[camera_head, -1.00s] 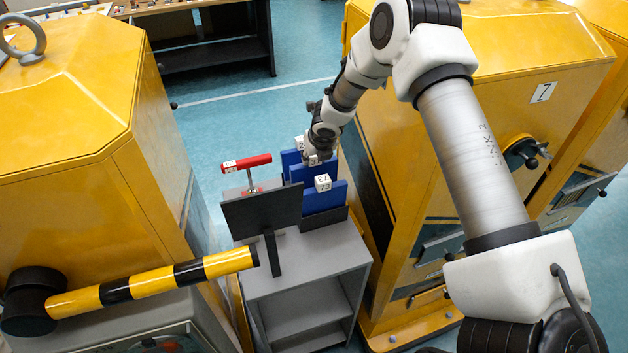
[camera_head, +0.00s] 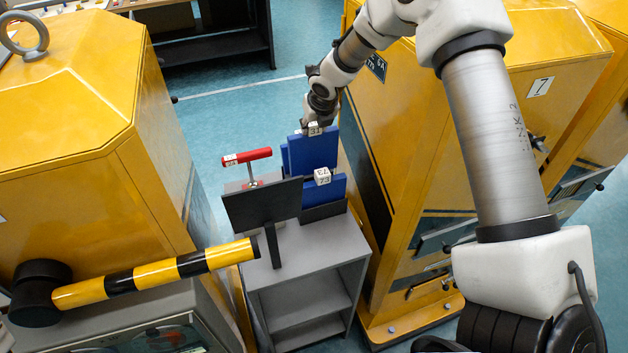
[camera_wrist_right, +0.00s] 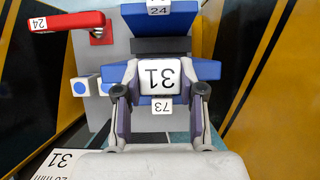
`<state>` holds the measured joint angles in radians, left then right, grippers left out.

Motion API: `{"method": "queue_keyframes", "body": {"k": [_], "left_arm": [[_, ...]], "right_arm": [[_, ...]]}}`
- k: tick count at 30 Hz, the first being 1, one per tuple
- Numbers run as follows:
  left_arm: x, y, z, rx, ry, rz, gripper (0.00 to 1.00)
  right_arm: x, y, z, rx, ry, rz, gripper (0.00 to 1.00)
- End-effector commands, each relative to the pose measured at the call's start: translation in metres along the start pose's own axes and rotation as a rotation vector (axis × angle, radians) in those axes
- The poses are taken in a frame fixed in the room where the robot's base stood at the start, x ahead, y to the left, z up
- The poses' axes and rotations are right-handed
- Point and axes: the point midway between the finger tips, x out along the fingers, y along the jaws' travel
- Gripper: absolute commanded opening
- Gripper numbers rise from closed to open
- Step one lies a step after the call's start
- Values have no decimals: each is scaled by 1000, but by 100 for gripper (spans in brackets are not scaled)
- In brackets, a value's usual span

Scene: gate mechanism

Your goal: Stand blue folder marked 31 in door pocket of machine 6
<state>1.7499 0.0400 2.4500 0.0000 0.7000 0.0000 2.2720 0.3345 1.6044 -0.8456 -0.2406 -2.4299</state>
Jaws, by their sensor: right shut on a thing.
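My right gripper (camera_head: 315,127) is shut on the top of the blue folder marked 31 (camera_head: 318,152) and holds it upright, above the level of the other folders on the grey stand. In the right wrist view its white tag 31 (camera_wrist_right: 158,75) sits between the fingers (camera_wrist_right: 160,92). A blue folder marked 73 (camera_head: 334,189) stands in front of it. Another blue folder, marked 24 (camera_wrist_right: 158,22) in the wrist view, is mostly hidden in the head view. My left gripper is not in view.
The grey stand (camera_head: 305,255) carries a dark upright plate (camera_head: 262,206) and a red handle (camera_head: 247,156). Another yellow machine (camera_head: 70,90), with a striped bar (camera_head: 150,275), is at left. Open floor (camera_head: 215,125) lies behind.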

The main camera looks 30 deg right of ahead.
Motion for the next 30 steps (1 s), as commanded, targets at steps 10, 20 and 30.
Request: {"method": "queue_keyframes", "body": {"k": [10,20,30], "left_arm": [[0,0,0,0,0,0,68],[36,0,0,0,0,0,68],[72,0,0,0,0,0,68]], "right_arm": [[-9,0,5,0,-1,0,0],[-17,0,-18,1,-3,2,0],[-40,0,-52,1,-3,2,0]]}}
